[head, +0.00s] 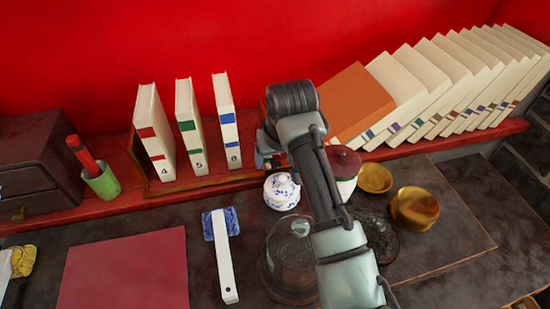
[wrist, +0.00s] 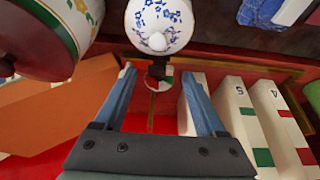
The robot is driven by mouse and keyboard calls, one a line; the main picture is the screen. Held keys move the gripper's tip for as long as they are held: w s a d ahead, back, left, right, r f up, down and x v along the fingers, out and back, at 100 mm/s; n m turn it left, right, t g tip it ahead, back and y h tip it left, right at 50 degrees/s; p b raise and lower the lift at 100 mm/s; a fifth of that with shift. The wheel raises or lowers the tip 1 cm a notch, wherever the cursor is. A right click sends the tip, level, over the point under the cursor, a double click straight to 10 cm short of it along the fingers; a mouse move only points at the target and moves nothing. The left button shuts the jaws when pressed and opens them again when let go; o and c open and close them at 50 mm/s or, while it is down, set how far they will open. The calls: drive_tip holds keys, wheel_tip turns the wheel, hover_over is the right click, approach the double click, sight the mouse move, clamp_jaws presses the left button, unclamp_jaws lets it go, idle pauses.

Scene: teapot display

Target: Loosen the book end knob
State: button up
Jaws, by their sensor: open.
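I cannot tell whether a finger touches the knob. In the head view, my arm hides the knob; part of my gripper (head: 263,150) shows at the right end of the wooden book rack (head: 200,184). White books, a green-banded one (head: 190,125) among them, stand in the rack. An orange board or book (head: 352,102) leans behind my arm.
A blue-and-white porcelain pot (head: 281,192) stands close by; it also shows in the wrist view (wrist: 160,22). A dark-red-lidded pot (head: 345,166), golden bowls (head: 414,208) and glassware (head: 290,258) crowd around my arm. A red mat (head: 125,270) lies left.

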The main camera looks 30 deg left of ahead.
drive_tip(key=shift+w+a+f, duration=0.1)
drive_tip(key=shift+f, duration=0.2)
clamp_jaws()
